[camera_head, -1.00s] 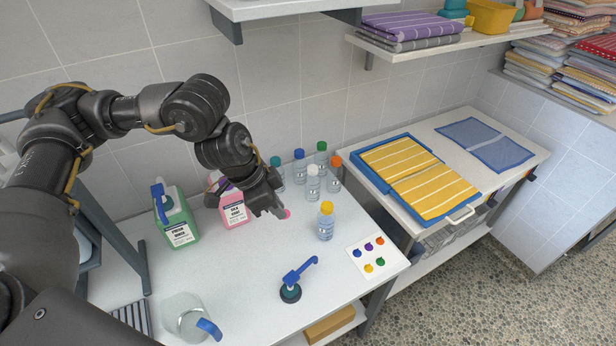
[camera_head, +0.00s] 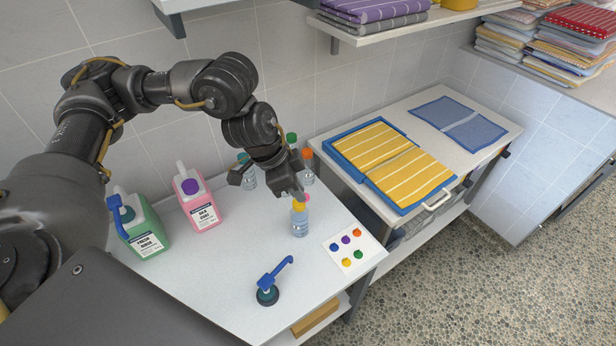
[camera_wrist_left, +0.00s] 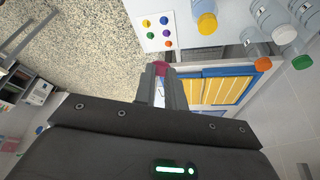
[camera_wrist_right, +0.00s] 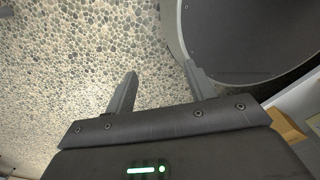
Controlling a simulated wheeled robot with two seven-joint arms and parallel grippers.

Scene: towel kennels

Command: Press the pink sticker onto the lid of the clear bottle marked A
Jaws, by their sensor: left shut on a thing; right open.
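My left gripper (camera_head: 298,190) is shut on the pink sticker (camera_wrist_left: 161,69), which shows at its fingertips in the left wrist view. In the head view the fingertips hang close by the yellow lid of a clear bottle (camera_head: 300,222); I cannot tell whether they touch. This bottle also shows in the left wrist view (camera_wrist_left: 206,18), with the sticker apart from it there. I cannot read which is marked A. My right gripper (camera_wrist_right: 160,72) is open and empty above the pebbled floor.
A sticker card (camera_head: 353,252) with several coloured dots lies at the table's right edge. A blue-handled pump (camera_head: 270,282) stands in front. Green (camera_head: 145,232) and pink (camera_head: 197,203) jugs stand left. A cart with yellow towels (camera_head: 395,160) is at the right.

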